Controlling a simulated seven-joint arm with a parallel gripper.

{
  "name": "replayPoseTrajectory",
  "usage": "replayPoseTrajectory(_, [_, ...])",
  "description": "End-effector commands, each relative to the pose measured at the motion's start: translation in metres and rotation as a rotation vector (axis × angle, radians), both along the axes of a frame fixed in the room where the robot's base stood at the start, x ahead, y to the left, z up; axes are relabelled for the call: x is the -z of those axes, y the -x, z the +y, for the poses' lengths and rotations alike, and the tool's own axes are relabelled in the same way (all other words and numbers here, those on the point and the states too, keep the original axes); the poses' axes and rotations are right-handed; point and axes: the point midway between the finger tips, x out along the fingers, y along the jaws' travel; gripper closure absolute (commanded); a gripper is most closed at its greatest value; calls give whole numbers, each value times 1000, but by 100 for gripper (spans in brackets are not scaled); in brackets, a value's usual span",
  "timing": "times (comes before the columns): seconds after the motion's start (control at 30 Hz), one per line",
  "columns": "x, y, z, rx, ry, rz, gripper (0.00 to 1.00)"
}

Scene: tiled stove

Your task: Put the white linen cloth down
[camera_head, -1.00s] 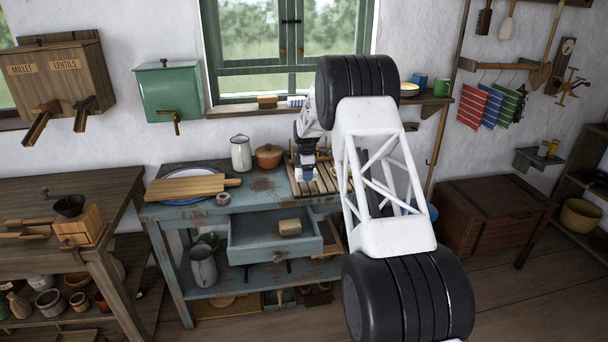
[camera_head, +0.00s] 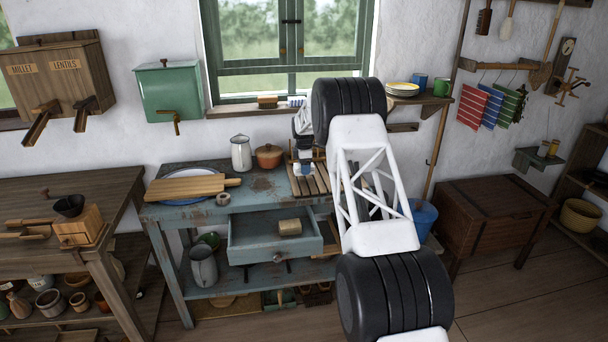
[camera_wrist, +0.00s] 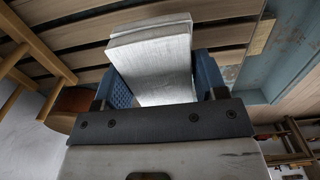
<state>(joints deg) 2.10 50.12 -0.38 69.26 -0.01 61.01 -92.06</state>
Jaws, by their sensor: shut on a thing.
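The white linen cloth (camera_wrist: 155,55) is a folded, flat pad between the two blue fingers of my gripper (camera_wrist: 162,76) in the wrist view. The fingers are shut on it, and its folded edge points away from the wrist. Wooden slats (camera_wrist: 85,58) lie behind the cloth. In the head view my gripper (camera_head: 304,170) is over the slatted wooden rack (camera_head: 318,184) at the right of the blue worktable (camera_head: 262,190).
A brown lidded pot (camera_head: 268,157) and a white jug (camera_head: 241,153) stand left of the rack. A cutting board (camera_head: 190,187) lies across a plate farther left. The table's drawer (camera_head: 262,243) is open with a tan item (camera_head: 290,227) inside. The window (camera_head: 290,50) is behind.

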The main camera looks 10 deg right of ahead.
Motion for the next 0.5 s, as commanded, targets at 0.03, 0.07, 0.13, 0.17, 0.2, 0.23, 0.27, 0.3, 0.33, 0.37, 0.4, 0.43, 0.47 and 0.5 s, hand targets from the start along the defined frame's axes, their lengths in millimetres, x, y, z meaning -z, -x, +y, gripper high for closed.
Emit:
replayPoseTrajectory(0.03, [0, 0, 0, 0, 0, 0, 59])
replayPoseTrajectory(0.07, [1, 0, 0, 0, 0, 0, 59])
replayPoseTrajectory(0.13, [4, 0, 0, 0, 0, 1, 59])
replayPoseTrajectory(0.17, [6, 0, 0, 0, 0, 1, 59])
replayPoseTrajectory(0.2, [9, 0, 0, 0, 0, 1, 59])
replayPoseTrajectory(0.23, [12, 0, 0, 0, 0, 2, 59])
replayPoseTrajectory(0.27, [15, 0, 0, 0, 0, 2, 59])
replayPoseTrajectory(0.3, [19, 0, 0, 0, 0, 1, 59])
replayPoseTrajectory(0.33, [22, 0, 0, 0, 0, 1, 59])
replayPoseTrajectory(0.37, [25, 0, 0, 0, 0, 0, 59])
replayPoseTrajectory(0.4, [28, 0, 0, 0, 0, 0, 59])
replayPoseTrajectory(0.43, [31, 0, 0, 0, 0, 0, 59])
replayPoseTrajectory(0.47, [33, 0, 0, 0, 0, 0, 59])
replayPoseTrajectory(0.5, [34, 0, 0, 0, 0, 0, 59])
